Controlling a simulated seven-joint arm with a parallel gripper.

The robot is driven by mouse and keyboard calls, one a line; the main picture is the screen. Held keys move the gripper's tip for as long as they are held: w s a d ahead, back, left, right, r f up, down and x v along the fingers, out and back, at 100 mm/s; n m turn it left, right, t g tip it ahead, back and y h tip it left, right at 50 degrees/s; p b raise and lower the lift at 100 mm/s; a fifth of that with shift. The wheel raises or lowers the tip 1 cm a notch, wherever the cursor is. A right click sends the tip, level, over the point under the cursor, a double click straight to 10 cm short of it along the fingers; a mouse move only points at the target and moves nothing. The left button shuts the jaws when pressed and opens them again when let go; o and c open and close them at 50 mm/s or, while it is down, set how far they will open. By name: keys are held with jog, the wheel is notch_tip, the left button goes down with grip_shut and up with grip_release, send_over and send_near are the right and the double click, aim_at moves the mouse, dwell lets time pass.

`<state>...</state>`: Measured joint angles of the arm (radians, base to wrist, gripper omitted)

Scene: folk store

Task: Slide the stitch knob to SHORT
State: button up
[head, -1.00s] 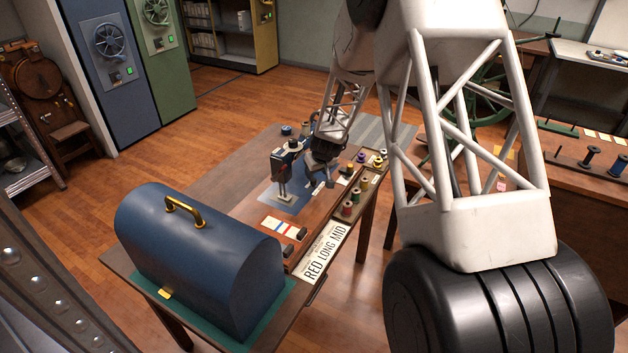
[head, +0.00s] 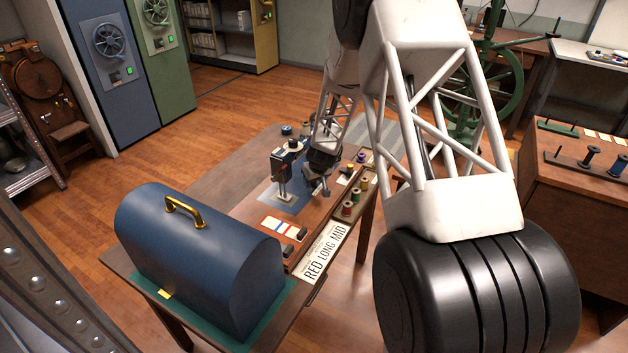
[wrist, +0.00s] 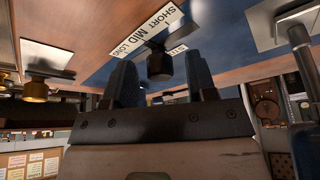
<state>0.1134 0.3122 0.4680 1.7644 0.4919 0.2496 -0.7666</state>
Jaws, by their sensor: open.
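In the wrist view the stitch knob (wrist: 160,66) is a small black knob on a stem, beside a white label (wrist: 142,34) reading SHORT, MID and LONG. The knob's stem stands nearest MID, but its exact setting is hard to tell. My gripper (wrist: 160,82) is open, its two blue-padded fingers to either side of the knob in the picture; I see no clear contact. In the head view my gripper (head: 319,188) is low over the work table (head: 240,165), just right of the small sewing machine (head: 283,172). The knob cannot be made out there.
A blue domed case (head: 200,255) fills the near left of the table. A card (head: 325,255) reading RED LONG MID lies at the front edge. Several thread spools (head: 350,208) stand right of my gripper.

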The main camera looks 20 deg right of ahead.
aim_at(310, 193)
grip_shut()
jog(key=shift+s+a, duration=1.15)
grip_release()
jog(key=shift+a, duration=0.1)
jog(key=shift+r, duration=0.15)
